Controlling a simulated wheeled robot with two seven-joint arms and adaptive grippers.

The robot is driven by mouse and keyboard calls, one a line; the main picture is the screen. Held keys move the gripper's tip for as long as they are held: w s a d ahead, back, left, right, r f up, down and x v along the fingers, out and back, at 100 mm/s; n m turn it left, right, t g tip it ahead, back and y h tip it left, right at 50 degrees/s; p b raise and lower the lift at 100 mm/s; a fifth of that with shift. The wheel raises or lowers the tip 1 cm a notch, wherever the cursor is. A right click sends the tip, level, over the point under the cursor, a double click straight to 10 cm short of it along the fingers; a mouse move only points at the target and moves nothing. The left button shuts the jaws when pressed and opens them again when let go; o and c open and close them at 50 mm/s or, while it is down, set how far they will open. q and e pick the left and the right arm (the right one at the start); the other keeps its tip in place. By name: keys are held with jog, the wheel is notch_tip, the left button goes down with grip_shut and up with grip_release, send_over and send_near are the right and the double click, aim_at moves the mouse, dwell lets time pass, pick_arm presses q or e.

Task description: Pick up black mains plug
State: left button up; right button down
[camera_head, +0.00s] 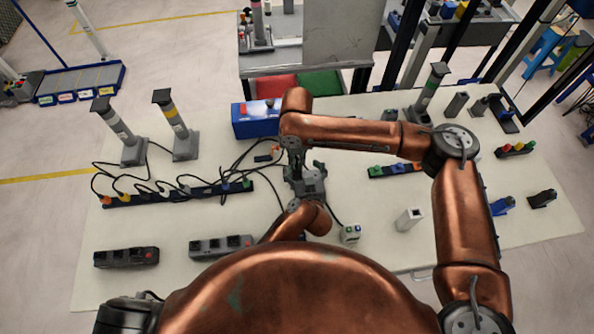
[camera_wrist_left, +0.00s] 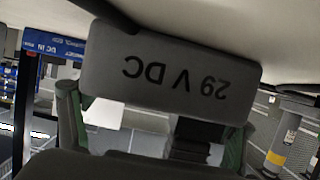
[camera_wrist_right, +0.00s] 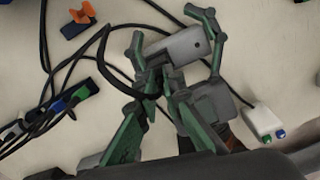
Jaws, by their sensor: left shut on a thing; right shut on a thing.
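I cannot make out a black mains plug with certainty. My right gripper (camera_head: 305,180) is low over the middle of the table. My left gripper (camera_wrist_left: 155,118) is shut on a grey block marked "29 V DC" (camera_wrist_left: 165,72), which reads upside down in the left wrist view. In the head view the left gripper is mostly hidden beside the right one. I cannot tell whether both hold the same block.
A black power strip with cables (camera_head: 178,194) lies left of the grippers. Two grey sockets strips (camera_head: 126,257) lie in front. A blue box (camera_head: 254,119) stands behind.

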aim_at(297, 169)
notch_tip(297, 169, up, 10)
jog(key=shift+r, duration=0.1)
dwell(0.6)
pick_arm(q)
jog(key=o, duration=1.6)
jog(key=v, duration=1.1)
jog(key=shift+s+d+r, duration=0.1)
jog(key=shift+s+d, duration=0.05)
jog(key=shift+s, duration=0.15)
jog(key=shift+s+r, duration=0.1)
jog(key=shift+s, duration=0.05)
